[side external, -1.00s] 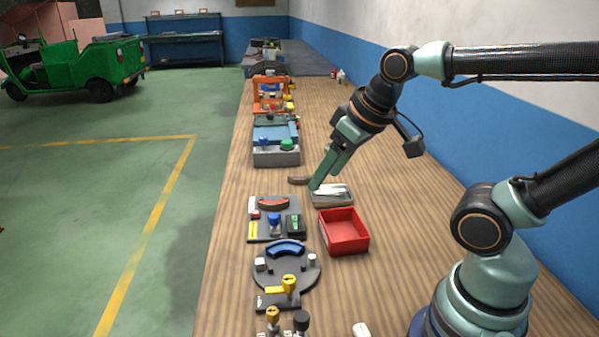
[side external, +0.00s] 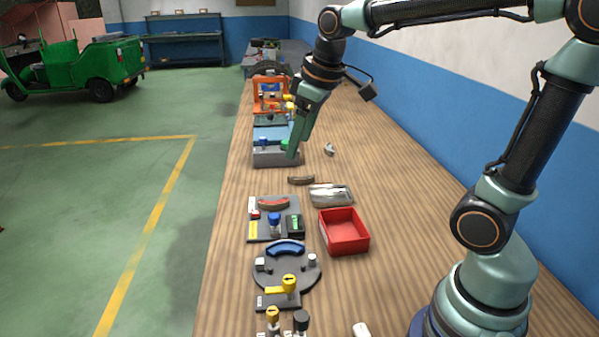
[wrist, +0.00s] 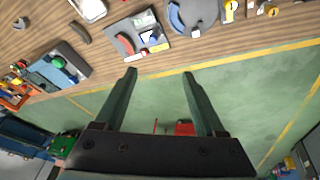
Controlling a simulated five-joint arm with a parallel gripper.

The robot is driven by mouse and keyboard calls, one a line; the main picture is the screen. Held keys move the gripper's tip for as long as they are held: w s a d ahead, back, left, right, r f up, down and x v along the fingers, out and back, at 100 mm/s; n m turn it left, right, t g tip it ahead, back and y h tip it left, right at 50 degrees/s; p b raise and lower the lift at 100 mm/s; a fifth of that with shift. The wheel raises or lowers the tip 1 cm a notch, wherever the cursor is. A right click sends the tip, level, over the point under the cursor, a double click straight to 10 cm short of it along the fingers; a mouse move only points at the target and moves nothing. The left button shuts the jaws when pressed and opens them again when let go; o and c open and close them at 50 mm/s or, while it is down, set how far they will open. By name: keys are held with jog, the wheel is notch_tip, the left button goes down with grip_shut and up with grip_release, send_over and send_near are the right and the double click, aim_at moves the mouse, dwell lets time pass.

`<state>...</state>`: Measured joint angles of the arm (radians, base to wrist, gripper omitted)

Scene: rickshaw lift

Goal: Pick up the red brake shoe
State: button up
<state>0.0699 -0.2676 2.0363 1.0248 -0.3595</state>
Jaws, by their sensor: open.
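The red brake shoe (side external: 273,204) is a curved piece lying on a grey plate (side external: 254,204) on the wooden bench. In the wrist view the red shoe (wrist: 124,44) shows near the top, left of middle, beyond the fingertips. My gripper (side external: 292,154) is open and empty, in front of the grey block with the green knob in the side view. It is farther up the bench than the shoe and apart from it. In the wrist view my gripper (wrist: 159,74) has its two fingers spread, with bench edge and floor between and behind them.
A brown curved piece (side external: 301,180) and a metal tray (side external: 345,204) lie near the plate. An empty red bin (side external: 347,249) stands to its right. A blue shoe (side external: 285,249) sits on a round dark fixture. The grey block (side external: 275,160) is close to my gripper. Bench on the right is mostly bare.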

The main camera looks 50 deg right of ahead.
jog(key=w+d+f+n+g, duration=0.1)
jog(key=w+d+f+n, duration=0.1)
jog(key=w, duration=0.3)
jog(key=w+d+f+n+g, duration=0.1)
jog(key=w+d+f+n, duration=0.15)
jog(key=w, duration=0.35)
jog(key=n+g, duration=0.2)
jog(key=n, duration=0.2)
send_near(277, 201)
jog(key=shift+m, duration=0.25)
notch_tip(277, 201, down, 9)
jog(key=shift+d+r, duration=0.1)
jog(key=shift+r, duration=0.1)
grip_shut()
